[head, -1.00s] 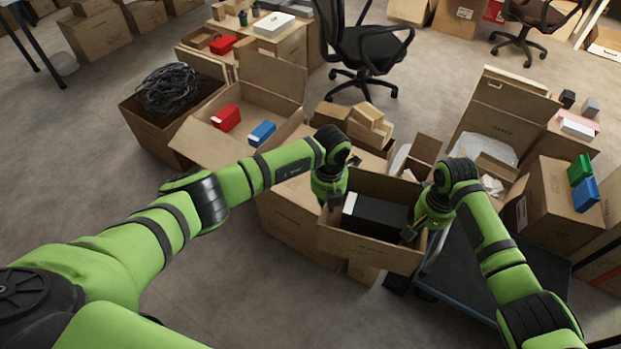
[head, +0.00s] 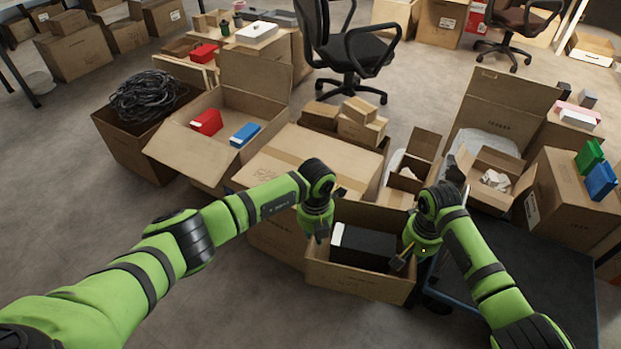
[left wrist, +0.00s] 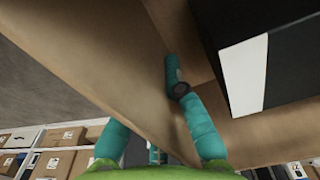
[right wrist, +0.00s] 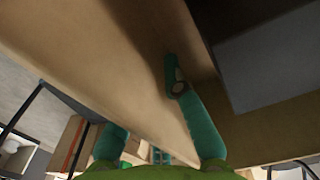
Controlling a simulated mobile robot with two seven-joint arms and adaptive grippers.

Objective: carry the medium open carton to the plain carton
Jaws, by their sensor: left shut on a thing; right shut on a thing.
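The medium open carton (head: 355,285) is held between my two arms at the front centre in the head view. A black box with a white strip (head: 368,246) lies inside it. My left gripper (head: 322,232) is shut on its left wall, and my right gripper (head: 402,262) on its right wall. Each wrist view shows one finger inside the carton and the other outside the wall (left wrist: 145,60) (right wrist: 130,70). A large closed carton with tape (head: 312,155), apparently the plain carton, stands just behind the held one and is partly hidden by my left arm.
An open carton (head: 183,150) holding red and blue boxes stands left of the closed carton. Small cartons (head: 362,128) are stacked behind it. A blue-edged cart (head: 545,265) stands at the right. The floor (head: 70,210) at the left is clear.

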